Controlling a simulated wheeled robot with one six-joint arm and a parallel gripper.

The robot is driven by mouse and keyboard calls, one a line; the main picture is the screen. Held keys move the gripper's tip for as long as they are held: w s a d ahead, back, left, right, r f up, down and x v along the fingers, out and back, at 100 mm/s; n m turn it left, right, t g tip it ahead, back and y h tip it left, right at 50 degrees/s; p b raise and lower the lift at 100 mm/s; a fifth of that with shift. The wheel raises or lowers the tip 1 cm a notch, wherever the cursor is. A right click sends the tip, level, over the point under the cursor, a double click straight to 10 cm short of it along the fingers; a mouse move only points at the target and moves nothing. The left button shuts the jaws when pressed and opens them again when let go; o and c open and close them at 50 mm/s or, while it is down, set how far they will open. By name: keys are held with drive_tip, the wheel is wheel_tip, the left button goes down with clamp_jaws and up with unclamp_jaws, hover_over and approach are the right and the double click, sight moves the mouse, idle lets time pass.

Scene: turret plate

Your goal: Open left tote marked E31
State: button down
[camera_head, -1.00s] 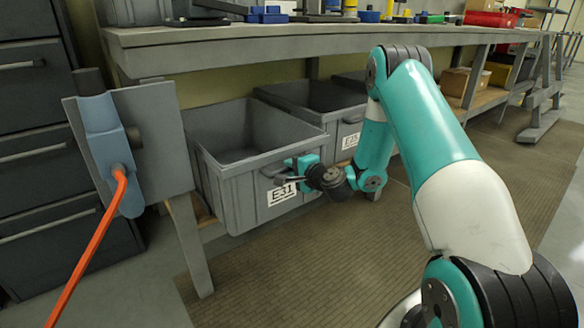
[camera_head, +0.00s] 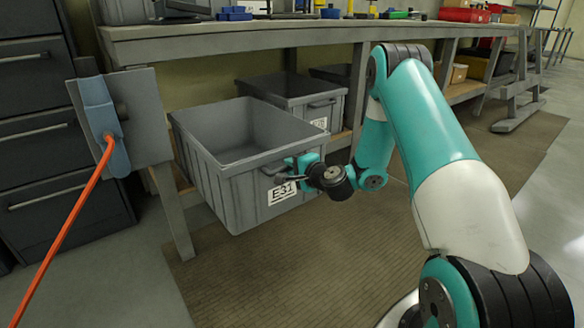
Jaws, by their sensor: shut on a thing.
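The grey tote marked E31 (camera_head: 215,189) juts out from under the workbench, open at the top, and looks empty inside. Its white E31 label (camera_head: 282,193) is on the front face. My gripper (camera_head: 287,176) is at the tote's front, shut on its handle (camera_head: 272,168). The fingertips are small and partly hidden by the handle and wrist.
A second grey tote (camera_head: 297,97) sits farther back under the workbench (camera_head: 240,37). A blue fixture on a grey plate with an orange cable (camera_head: 64,235) stands at left, near the bench leg. Dark drawer cabinets (camera_head: 40,140) are behind it. The brown mat (camera_head: 270,275) in front is clear.

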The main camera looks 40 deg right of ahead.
drive_tip(key=shift+a, duration=0.3)
drive_tip(key=c, duration=1.1)
unclamp_jaws()
drive_tip(key=shift+o, duration=0.2)
drive_tip(key=shift+d, duration=0.2)
drive_tip(key=shift+s, duration=0.1)
drive_tip(key=b+v, duration=1.7)
drive_tip(key=b, duration=0.3)
